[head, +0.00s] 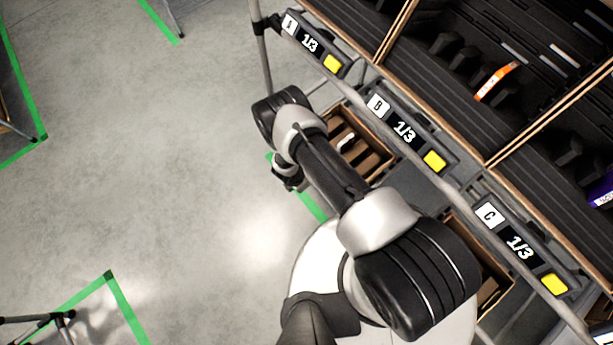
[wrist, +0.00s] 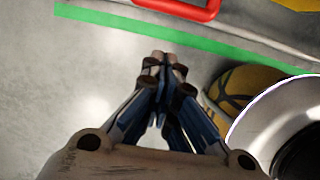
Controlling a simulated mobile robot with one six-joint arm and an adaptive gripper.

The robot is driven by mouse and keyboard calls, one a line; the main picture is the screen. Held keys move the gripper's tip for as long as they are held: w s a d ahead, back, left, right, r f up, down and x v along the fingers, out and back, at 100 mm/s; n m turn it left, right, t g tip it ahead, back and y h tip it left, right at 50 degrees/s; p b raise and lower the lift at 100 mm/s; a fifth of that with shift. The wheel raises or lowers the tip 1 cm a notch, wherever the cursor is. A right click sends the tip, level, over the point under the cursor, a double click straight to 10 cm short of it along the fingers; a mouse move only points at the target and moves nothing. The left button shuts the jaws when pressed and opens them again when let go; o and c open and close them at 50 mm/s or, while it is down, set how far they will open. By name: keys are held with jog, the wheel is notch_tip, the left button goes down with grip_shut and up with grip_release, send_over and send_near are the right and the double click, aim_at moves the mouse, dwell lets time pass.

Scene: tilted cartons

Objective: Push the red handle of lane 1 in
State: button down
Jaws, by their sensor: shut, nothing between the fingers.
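A red handle (wrist: 186,12), a rounded loop, shows at the top edge of the wrist view, partly cut off. No lane number shows beside it, so I cannot tell which lane it belongs to. My gripper (wrist: 163,58) is shut and empty, with its fingertips together. In the wrist picture the fingertips are below the red handle and apart from it, with the green floor tape between them in the picture. In the head view my arm reaches toward the upper left and hides most of the gripper. No red handle shows there.
Rack fronts carry label A (head: 289,25), label B (head: 378,106) and label C (head: 489,215), each with a 1/3 display and yellow button. An open carton (head: 380,182) sits below the rack. Green tape (wrist: 100,14) crosses the floor. Open grey floor (head: 150,150) lies left.

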jog(key=p+v, duration=0.2)
jog(key=v, duration=0.3)
jog(key=shift+s, duration=0.1)
dwell(0.4)
